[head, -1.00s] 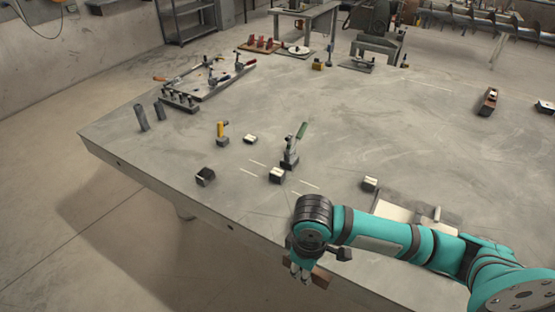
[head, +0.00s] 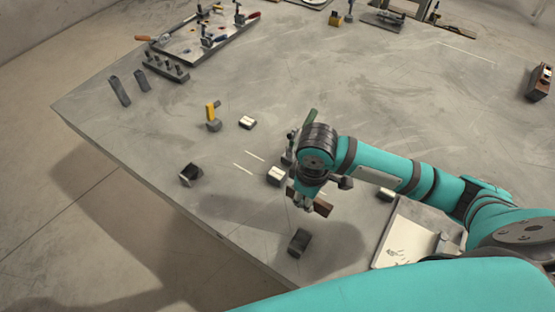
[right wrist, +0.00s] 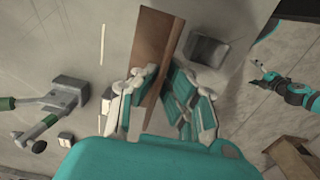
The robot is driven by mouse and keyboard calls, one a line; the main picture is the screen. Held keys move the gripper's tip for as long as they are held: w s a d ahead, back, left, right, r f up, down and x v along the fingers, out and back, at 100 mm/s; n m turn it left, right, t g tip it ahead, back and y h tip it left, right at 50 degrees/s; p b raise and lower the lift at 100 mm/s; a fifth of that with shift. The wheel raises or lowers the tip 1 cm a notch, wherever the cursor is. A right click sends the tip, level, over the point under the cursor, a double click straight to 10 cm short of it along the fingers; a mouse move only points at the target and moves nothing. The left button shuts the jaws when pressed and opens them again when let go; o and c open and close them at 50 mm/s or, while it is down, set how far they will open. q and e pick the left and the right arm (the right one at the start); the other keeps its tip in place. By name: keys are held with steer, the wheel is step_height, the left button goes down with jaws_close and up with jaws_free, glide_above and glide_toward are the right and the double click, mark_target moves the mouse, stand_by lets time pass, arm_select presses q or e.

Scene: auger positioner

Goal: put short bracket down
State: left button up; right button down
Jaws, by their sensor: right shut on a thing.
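My right gripper (head: 303,203) is shut on the short bracket (head: 322,206), a brown flat bar, and holds it above the table near its front edge. In the right wrist view the bracket (right wrist: 153,50) runs between the fingers (right wrist: 160,100). In the head view the gripper is just right of a white-topped block (head: 277,176) and behind a dark block (head: 299,241). A clamp with a green handle (head: 311,117) is partly hidden by my arm. My left gripper (right wrist: 264,75) shows small in the right wrist view; its jaws are too small to read.
A dark open-sided block (head: 190,175), a yellow-handled clamp (head: 212,114) and another white-topped block (head: 247,122) stand left. A pale plate (head: 400,247) lies right, partly behind my arm.

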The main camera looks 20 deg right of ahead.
steer(key=w+a+p, duration=0.1)
steer(key=w+a, duration=0.2)
steer(key=w, duration=0.3)
glide_above(274, 178)
steer(key=shift+w+a+f+p, duration=0.1)
steer(key=shift+w+f+p, duration=0.15)
steer(key=shift+f+p, duration=0.25)
step_height(274, 178, down, 3)
steer(key=shift+s+f+p, duration=0.1)
steer(key=shift+f+p, duration=0.1)
steer(key=shift+p, duration=0.2)
steer(key=shift+f, duration=0.15)
steer(key=c, duration=2)
jaws_free()
steer(key=o, duration=0.5)
arm_select(q)
steer(key=s+r, duration=0.1)
steer(key=s+a+r, duration=0.1)
steer(key=s, duration=0.1)
steer(key=shift+s+r, duration=0.1)
steer(key=shift+r, duration=0.25)
arm_select(e)
steer(key=shift+s, duration=0.1)
